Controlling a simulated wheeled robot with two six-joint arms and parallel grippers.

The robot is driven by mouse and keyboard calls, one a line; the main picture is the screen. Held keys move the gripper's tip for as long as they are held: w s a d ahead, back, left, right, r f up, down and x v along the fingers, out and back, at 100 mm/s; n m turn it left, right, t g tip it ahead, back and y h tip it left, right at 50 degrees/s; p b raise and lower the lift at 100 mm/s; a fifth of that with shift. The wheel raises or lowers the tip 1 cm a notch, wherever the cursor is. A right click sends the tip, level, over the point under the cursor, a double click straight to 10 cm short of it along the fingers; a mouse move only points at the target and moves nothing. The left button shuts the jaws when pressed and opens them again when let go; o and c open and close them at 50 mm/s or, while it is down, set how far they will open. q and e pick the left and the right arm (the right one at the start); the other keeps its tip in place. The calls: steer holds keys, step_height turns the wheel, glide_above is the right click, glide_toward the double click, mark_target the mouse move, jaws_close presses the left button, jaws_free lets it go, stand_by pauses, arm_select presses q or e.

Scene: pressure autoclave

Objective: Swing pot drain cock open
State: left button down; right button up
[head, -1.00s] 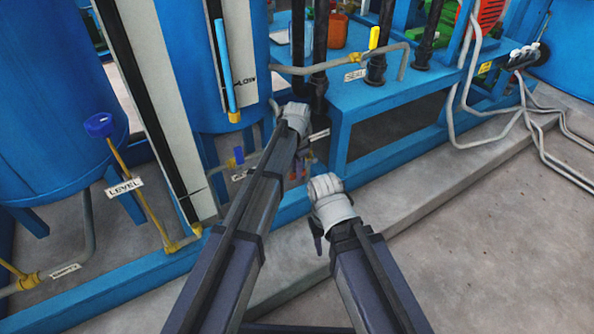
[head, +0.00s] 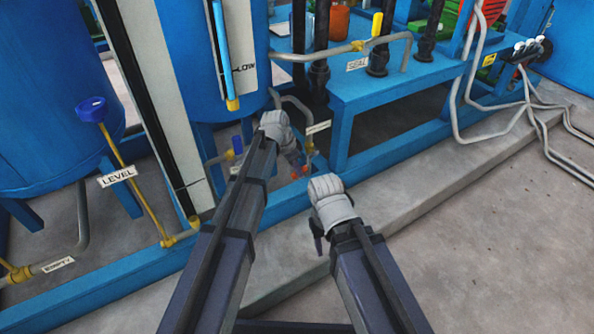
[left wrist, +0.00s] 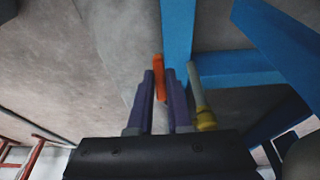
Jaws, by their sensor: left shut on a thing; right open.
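The drain cock's orange handle (left wrist: 159,68) shows between my left gripper's purple fingers (left wrist: 159,100) in the left wrist view, and the fingers are shut on it. A yellow valve fitting (left wrist: 205,120) on a grey pipe (left wrist: 196,88) sits just right of the fingers. In the head view my left gripper (head: 293,158) reaches down by the blue frame below a pale tag, whose text I cannot read. Its fingertips and the handle are partly hidden there. My right gripper (head: 328,200) is open and empty, lower and to the right, with its fingers mostly hidden.
A blue bench (head: 400,83) with a yellow-handled pipe labelled SEAL stands behind. A blue-knobbed LEVEL valve (head: 92,108) is at left. A blue base rail (head: 130,275) runs along the front. Open concrete floor (head: 480,260) lies at right.

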arm_select(q)
step_height(320, 180, down, 2)
steer(key=t+h+b, duration=0.1)
steer(key=b, duration=0.1)
steer(key=shift+f+h+b, duration=0.15)
steer(key=shift+h+b, duration=0.15)
steer(key=shift+b, duration=0.1)
steer(key=shift+w+d+f+t+h+b, duration=0.2)
steer(key=shift+t+h+b, duration=0.35)
steer(key=shift+b, duration=0.45)
steer(key=c, duration=0.8)
jaws_free()
steer(key=shift+c, duration=0.2)
steer(key=shift+r, duration=0.15)
step_height(320, 180, up, 10)
steer(key=p, duration=1)
steer(key=shift+f, duration=0.2)
